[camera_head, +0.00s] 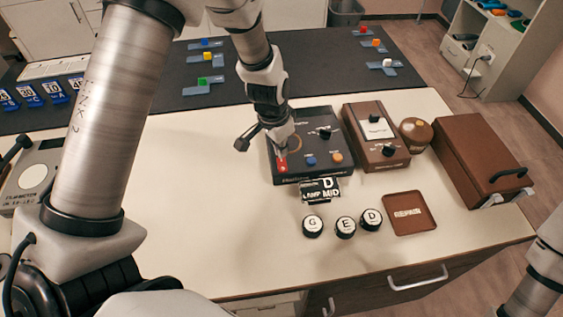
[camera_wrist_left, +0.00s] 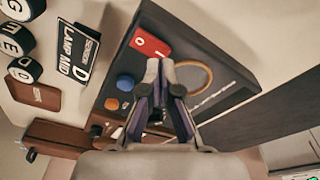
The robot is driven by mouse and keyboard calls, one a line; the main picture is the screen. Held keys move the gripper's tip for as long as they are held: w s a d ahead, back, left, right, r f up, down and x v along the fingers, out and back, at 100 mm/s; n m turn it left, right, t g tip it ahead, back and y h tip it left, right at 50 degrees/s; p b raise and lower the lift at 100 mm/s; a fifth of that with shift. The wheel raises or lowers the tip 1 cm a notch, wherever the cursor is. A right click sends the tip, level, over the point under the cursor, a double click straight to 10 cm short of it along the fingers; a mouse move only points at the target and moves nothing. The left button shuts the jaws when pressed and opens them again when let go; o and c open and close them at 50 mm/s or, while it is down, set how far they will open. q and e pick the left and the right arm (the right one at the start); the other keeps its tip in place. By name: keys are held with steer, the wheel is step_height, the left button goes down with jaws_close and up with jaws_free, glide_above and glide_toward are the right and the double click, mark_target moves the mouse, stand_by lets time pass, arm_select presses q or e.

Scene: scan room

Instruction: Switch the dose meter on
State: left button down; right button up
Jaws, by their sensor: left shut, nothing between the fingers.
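A black control box (camera_head: 310,160) stands on the table with a red rocker switch (camera_head: 281,168), a blue button, an orange button and a black knob. I cannot read a label that tells whether it is the dose meter. The switch (camera_wrist_left: 150,44) shows the marks O and I in the left wrist view. My left gripper (camera_head: 281,152) is shut and empty, its tips over the box close beside the switch. In the left wrist view the closed tips (camera_wrist_left: 160,66) overlap the switch's edge; I cannot tell whether they touch. My right gripper is out of view.
A brown box with a knob (camera_head: 378,150), a round brown pot (camera_head: 415,132) and a brown case (camera_head: 478,165) stand to the right. Lettered round pieces, a LAMP MID plate (camera_head: 320,190) and a REPAIR tray (camera_head: 388,222) lie in front. A grey dial device (camera_head: 22,190) is at left.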

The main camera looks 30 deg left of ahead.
mark_target(281, 160)
arm_select(q)
steer(key=shift+f+b, duration=0.85)
steer(key=shift+f, duration=0.25)
stand_by(0.6)
step_height(281, 160, up, 7)
steer(key=p, duration=0.6)
stand_by(0.4)
